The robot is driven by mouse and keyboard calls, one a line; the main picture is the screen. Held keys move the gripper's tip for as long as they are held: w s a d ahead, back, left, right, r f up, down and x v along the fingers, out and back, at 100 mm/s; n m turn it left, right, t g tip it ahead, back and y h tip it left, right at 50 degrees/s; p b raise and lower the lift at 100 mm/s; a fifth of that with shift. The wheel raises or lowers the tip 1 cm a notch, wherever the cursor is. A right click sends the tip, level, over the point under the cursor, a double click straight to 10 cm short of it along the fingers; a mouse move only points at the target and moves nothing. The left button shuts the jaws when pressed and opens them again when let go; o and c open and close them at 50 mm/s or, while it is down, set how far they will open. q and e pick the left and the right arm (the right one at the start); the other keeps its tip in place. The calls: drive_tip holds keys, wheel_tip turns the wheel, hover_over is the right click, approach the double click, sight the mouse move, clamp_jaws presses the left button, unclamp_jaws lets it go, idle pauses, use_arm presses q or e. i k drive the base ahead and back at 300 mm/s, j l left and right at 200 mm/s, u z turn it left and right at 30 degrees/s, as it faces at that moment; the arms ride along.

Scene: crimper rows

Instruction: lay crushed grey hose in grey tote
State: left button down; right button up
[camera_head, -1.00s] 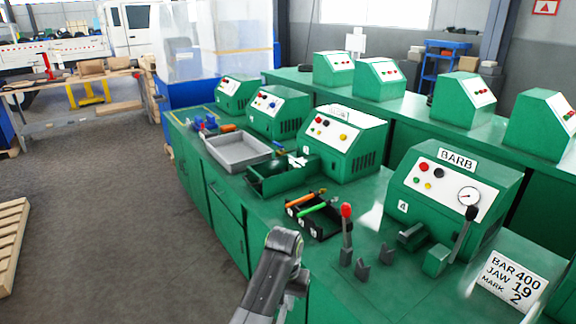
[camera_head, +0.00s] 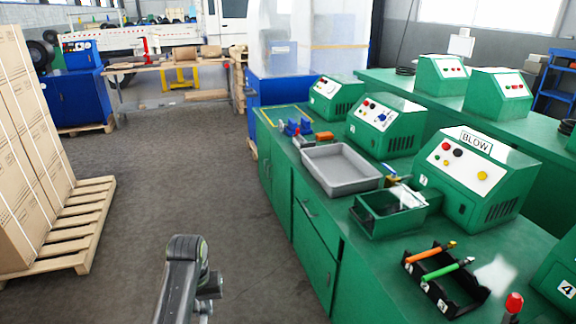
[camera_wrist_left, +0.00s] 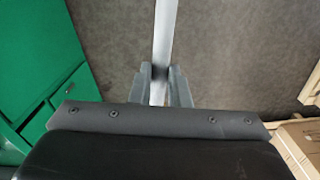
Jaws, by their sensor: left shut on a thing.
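The grey tote (camera_head: 312,178) stands on the green bench, right of centre in the head view, and looks empty. In the left wrist view my left gripper (camera_wrist_left: 161,88) is shut on a long pale grey hose (camera_wrist_left: 165,32), which runs up out of the picture. Dark floor lies behind the hose, with the green bench front at the left. In the head view my left arm comes up from the bottom, left of the bench and short of the tote; its fingers and the hose are hardly visible there. The hose's crushed part cannot be made out. My right gripper is out of view.
A green open tray (camera_head: 372,226) sits just in front of the tote, by the BLOW machine (camera_head: 468,170). Blue fittings (camera_head: 296,128) lie behind the tote. A pallet with boxes (camera_head: 70,235) stands left; floor between is clear.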

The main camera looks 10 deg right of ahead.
sight(337, 174)
drive_tip(key=i+z, duration=0.15)
drive_tip(key=i, duration=0.25)
drive_tip(key=i+j+z, duration=0.2)
drive_tip(key=i, duration=0.2)
drive_tip(key=i+j+z, duration=0.15)
drive_tip(key=i, duration=0.2)
drive_tip(key=i+j+z, duration=0.15)
drive_tip(key=i+z, duration=0.15)
drive_tip(key=z, duration=0.15)
drive_tip(key=i+j+z, duration=0.25)
drive_tip(key=z, duration=0.2)
drive_tip(key=i+j+z, duration=0.25)
drive_tip(key=j+z, duration=0.2)
